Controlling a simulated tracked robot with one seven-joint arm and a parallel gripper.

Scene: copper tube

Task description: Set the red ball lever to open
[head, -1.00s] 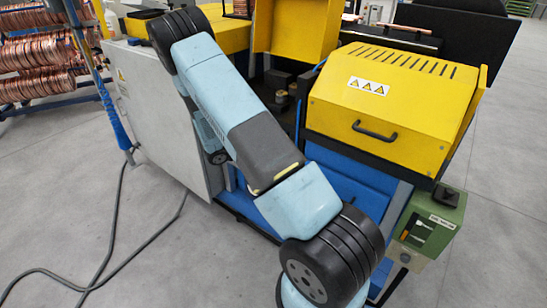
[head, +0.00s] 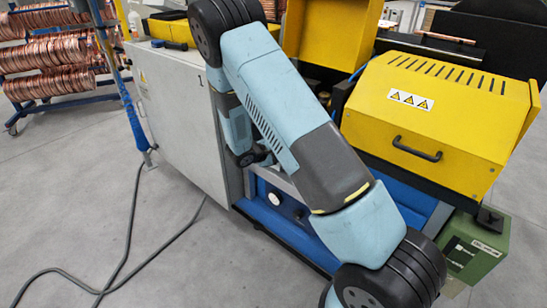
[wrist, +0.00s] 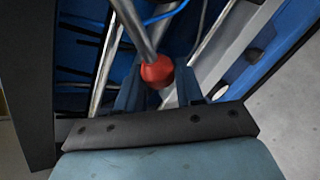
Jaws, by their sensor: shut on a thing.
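The red ball (wrist: 157,72) of the lever shows in the wrist view, at the end of a grey metal rod (wrist: 133,25) that runs up and to the left. My gripper (wrist: 158,88) is shut on the red ball, with a bluish finger on either side of it. In the head view my arm reaches over the machine's front, and the red ball and the fingers cannot be made out there.
A yellow hood (head: 440,110) with a black handle is at the right, above a green box (head: 473,245). A grey cabinet (head: 180,115) stands left of my arm. Cables (head: 125,235) lie on the floor. Blue panels and metal bars surround the ball in the wrist view.

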